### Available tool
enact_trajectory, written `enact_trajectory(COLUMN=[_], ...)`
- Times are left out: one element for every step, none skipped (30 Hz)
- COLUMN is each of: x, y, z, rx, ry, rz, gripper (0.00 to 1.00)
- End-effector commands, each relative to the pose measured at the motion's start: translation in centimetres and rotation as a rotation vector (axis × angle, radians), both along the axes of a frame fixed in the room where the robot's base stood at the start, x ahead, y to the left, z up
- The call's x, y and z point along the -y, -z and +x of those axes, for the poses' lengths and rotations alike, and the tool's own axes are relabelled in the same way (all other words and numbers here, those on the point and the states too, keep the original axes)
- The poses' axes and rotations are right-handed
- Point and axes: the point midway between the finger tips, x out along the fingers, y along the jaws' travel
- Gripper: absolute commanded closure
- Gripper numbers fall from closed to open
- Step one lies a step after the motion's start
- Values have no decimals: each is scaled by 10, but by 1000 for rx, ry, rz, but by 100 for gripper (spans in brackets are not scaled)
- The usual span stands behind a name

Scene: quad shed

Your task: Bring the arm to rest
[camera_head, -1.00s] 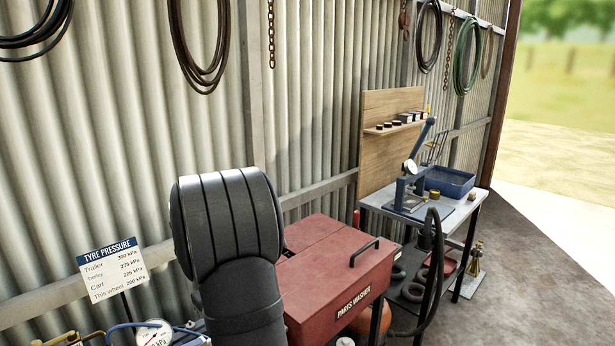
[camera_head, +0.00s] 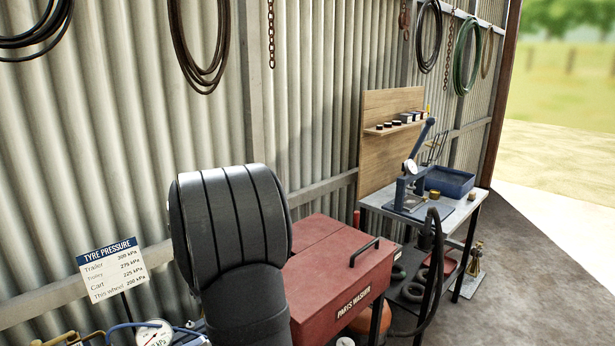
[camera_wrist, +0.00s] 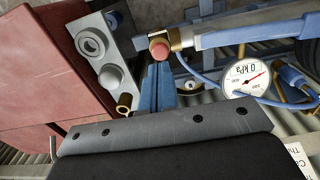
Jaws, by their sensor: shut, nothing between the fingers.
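My gripper (camera_wrist: 158,68) shows in the wrist view as two blue fingers side by side, shut with nothing held. A red round knob (camera_wrist: 160,49) with brass beside it appears just past the fingertips; I cannot tell whether they touch. The dark grey wrist plate (camera_wrist: 160,133) fills the lower part of that view. In the head view my black arm link (camera_head: 232,225) stands upright at lower centre, in front of the corrugated wall. It hides the gripper there.
The red parts washer (camera_head: 335,275) is right of my arm and fills the wrist view's left (camera_wrist: 45,75). A pressure gauge (camera_wrist: 245,78) with blue hose, a grey block (camera_wrist: 92,45) and a brass fitting (camera_wrist: 124,104) are close by. The tyre-pressure sign (camera_head: 112,268) stands left.

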Motion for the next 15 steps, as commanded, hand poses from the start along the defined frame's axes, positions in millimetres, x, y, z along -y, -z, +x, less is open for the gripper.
enact_trajectory(x=[0,0,0,0,0,0,0,0,0,0,0,0,0,0,0], y=[-4,-5,-6,-6,-6,-6,-6,-6,-6,-6,-6,-4,-3,0,4], z=[0,0,0,0,0,0,0,0,0,0,0,0,0,0,0], rx=[2,2,1,1,1,1,1,1,1,1,1,0,0,-1,-2], ry=[0,0,0,0,0,0,0,0,0,0,0,0,0,0,0], rz=[1,1,0,1,1,1,1,1,1,1,1,0,0,-1,-1], gripper=[100,100,100,100,100,100,100,100,100,100,100,100,100,100,100])
